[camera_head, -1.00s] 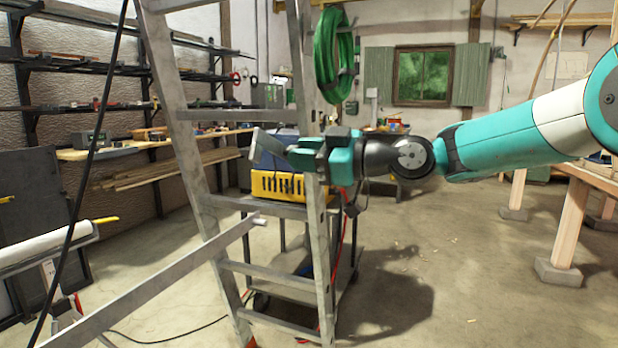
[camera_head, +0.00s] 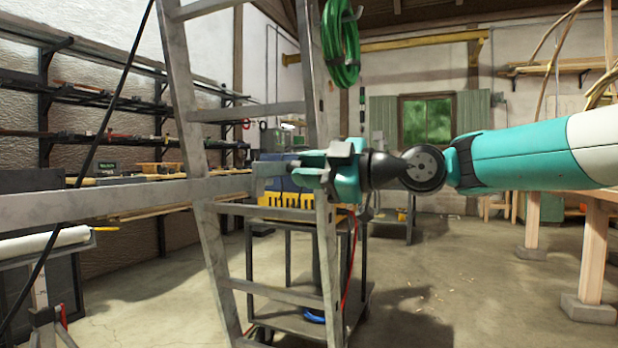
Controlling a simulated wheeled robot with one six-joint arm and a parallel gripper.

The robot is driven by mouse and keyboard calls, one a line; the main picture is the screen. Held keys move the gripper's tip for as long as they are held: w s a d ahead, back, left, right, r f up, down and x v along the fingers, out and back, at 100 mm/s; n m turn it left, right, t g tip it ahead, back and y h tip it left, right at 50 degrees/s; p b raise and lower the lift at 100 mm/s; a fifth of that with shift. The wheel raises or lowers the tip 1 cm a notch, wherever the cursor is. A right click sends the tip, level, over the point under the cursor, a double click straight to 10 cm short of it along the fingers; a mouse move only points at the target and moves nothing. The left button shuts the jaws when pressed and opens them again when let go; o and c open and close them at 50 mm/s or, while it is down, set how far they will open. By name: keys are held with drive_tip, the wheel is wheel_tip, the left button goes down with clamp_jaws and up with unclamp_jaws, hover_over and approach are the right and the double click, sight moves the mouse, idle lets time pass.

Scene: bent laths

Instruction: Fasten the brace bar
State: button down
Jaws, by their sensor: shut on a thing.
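The brace bar (camera_head: 90,199) is a long grey metal bar. It runs nearly level from the left picture edge, across the front of the stepladder's left rail (camera_head: 184,110). Its right end lies between the two rails, at my gripper's fingers. My gripper (camera_head: 262,178) is shut on this end of the bar. The teal gripper body is in front of the right rail (camera_head: 320,110) and hides part of it. The bar's left end is out of view. I cannot tell whether the bar touches the left rail, and no fastener can be made out.
A trolley (camera_head: 312,322) with a yellow crate (camera_head: 290,201) stands behind the ladder. A green hose coil (camera_head: 341,45) hangs at the ladder's upper right. A dark cable (camera_head: 105,120) slants across the left. The floor (camera_head: 470,290) to the right is open.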

drive_tip(key=shift+f, duration=0.3)
drive_tip(key=c, duration=0.9)
unclamp_jaws()
drive_tip(key=shift+r, duration=0.1)
drive_tip(key=v, duration=1.7)
drive_tip(key=shift+d, duration=0.2)
drive_tip(key=shift+s, duration=0.1)
